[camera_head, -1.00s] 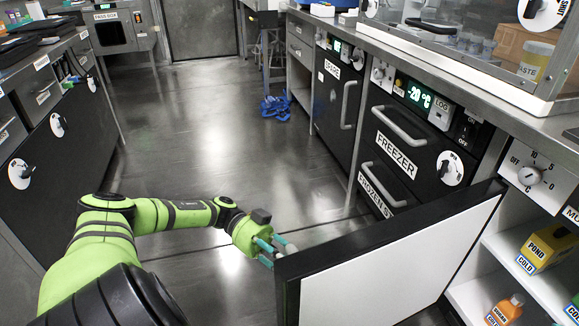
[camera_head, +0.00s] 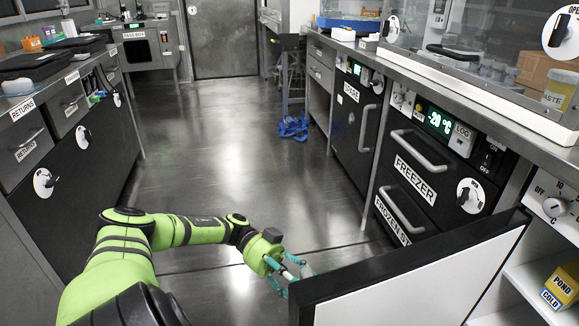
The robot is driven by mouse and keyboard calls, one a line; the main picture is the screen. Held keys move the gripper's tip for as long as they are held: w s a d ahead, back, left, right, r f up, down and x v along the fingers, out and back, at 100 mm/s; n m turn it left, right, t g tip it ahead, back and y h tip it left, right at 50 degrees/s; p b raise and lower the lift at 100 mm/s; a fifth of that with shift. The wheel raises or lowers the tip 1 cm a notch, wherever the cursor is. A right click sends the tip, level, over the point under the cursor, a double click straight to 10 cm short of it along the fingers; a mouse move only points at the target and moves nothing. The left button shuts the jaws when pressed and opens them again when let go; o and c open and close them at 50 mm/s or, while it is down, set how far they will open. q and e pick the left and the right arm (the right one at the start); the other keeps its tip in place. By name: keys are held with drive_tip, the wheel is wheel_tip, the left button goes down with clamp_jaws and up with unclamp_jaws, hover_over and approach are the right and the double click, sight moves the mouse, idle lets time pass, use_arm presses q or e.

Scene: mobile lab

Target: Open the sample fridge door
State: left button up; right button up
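The sample fridge door (camera_head: 400,290) stands swung out wide at the lower right, its white inner face toward me and its dark top edge along the top. Behind it, white shelves (camera_head: 540,287) of the fridge show, with a yellow "POND COLD" box (camera_head: 562,287) on one. My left gripper (camera_head: 290,277) is at the door's free outer end, its teal fingers spread apart with a pale part between them. The door's edge hides part of the fingertips, so contact with a handle cannot be told. My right gripper is out of view.
The freezer drawers (camera_head: 425,165) with bar handles stand shut beyond the door. Dark cabinets (camera_head: 70,150) line the left side. The aisle floor (camera_head: 215,150) in the middle is clear.

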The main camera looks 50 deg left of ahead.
use_arm(q)
drive_tip(key=a, duration=0.6)
drive_tip(key=shift+s+a, duration=0.2)
drive_tip(key=shift+s, duration=0.1)
